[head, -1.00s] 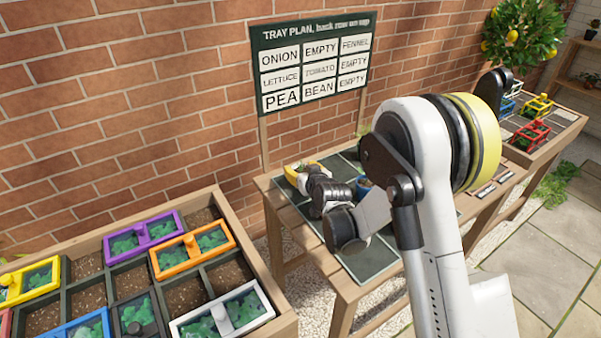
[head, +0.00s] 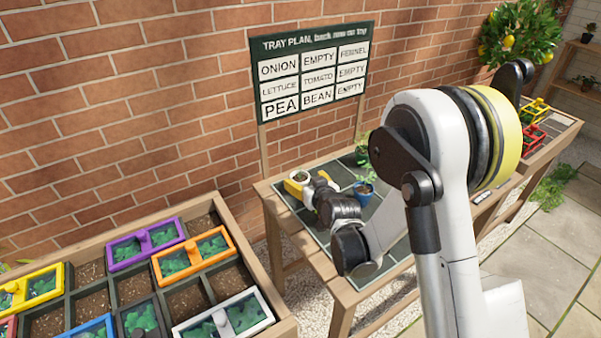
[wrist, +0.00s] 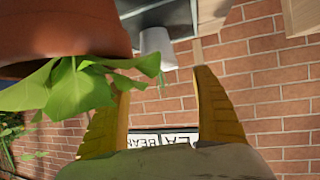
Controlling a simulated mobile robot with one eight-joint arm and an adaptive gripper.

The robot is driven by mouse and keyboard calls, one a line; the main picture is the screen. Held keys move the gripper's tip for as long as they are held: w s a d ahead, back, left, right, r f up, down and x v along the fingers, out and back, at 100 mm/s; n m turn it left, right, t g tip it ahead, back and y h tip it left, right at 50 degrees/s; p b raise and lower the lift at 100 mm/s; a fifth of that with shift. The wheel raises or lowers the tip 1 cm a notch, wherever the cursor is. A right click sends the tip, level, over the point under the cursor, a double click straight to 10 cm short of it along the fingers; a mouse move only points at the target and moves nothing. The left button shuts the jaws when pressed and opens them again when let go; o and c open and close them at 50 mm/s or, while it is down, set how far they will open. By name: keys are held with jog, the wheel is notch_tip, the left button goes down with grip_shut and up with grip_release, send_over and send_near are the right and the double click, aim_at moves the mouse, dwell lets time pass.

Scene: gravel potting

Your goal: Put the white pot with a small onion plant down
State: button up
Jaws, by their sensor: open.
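A small white pot (head: 300,177) with dark soil stands at the back left of the dark-topped tray table (head: 386,262). In the wrist view the white pot (wrist: 155,42) shows beyond the fingertips, apart from them, with a small bit of green at its rim. My gripper (head: 304,188) is beside the pot in the head view, its yellow finger partly overlapping it. In the wrist view my gripper (wrist: 163,82) has its two yellow fingers spread, with nothing between them.
A terracotta pot (wrist: 60,30) with broad leaves is close to the left finger in the wrist view. A blue pot (head: 363,194) with a plant stands right of my gripper. The plan board (head: 312,72) is behind the table; a planter with coloured-handled crates (head: 190,255) is at left.

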jog(key=s+d+r+m+g+h, duration=0.2)
jog(key=s+d+r, duration=0.9)
jog(key=s+r, duration=0.3)
jog(key=s+d+m+g+h, duration=0.1)
jog(key=s+d, duration=0.3)
jog(key=s, duration=0.6)
jog(key=s+d+m+g+h, duration=0.1)
jog(key=s+d, duration=0.4)
jog(key=s, duration=0.5)
jog(key=shift+s+r+g+h, duration=0.2)
jog(key=shift+r+g+h, duration=0.2)
jog(key=shift+g, duration=0.4)
